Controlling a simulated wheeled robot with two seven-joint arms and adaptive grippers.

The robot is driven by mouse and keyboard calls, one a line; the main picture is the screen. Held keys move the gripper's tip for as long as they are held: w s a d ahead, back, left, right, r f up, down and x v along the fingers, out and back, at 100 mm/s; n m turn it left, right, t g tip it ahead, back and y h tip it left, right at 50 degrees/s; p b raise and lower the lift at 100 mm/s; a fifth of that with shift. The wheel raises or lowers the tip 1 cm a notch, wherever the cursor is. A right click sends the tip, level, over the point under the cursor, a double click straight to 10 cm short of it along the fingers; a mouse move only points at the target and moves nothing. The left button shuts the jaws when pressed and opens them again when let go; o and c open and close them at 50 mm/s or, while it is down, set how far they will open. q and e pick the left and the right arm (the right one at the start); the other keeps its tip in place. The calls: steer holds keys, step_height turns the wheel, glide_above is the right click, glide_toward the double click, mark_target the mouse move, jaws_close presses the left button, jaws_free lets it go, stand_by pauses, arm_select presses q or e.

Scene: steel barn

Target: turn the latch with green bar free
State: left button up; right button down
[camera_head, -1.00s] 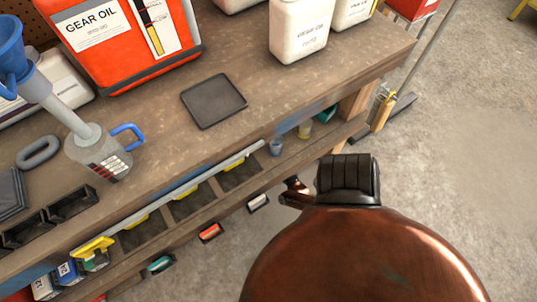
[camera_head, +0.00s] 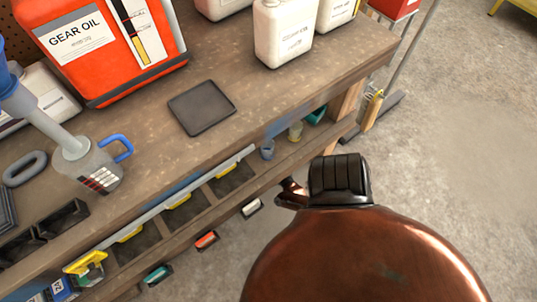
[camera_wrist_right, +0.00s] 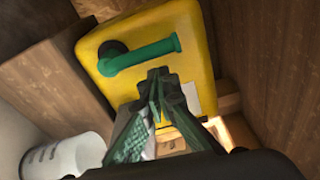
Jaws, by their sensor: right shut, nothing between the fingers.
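In the right wrist view the green bar (camera_wrist_right: 143,55) of the latch lies on a yellow panel (camera_wrist_right: 203,70), slightly tilted, with its right end higher. A dark round piece (camera_wrist_right: 112,47) shows at its left end. My right gripper (camera_wrist_right: 158,75) is shut and empty. Its fingertips appear just below the bar; I cannot tell whether they touch it. In the head view my right gripper (camera_head: 290,190) is partly hidden behind my copper-coloured arm, beside the bench's front edge. The latch cannot be made out there. My left gripper is not in view.
The wooden bench (camera_head: 150,130) holds a red gear oil can (camera_head: 100,50), white jugs (camera_head: 285,35), a dark tray (camera_head: 201,107) and a jug with a blue handle (camera_head: 90,165). Wooden walls flank the yellow panel; a white container (camera_wrist_right: 65,155) stands lower left.

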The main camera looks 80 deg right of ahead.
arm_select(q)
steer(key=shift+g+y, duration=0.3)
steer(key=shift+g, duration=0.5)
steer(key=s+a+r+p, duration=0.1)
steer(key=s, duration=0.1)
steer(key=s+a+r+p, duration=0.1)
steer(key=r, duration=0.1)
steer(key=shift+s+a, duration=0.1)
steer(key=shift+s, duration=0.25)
arm_select(e)
steer(key=s+a, duration=0.6)
steer(key=s, duration=0.1)
steer(key=shift+a, duration=0.15)
steer(key=shift+s, duration=0.1)
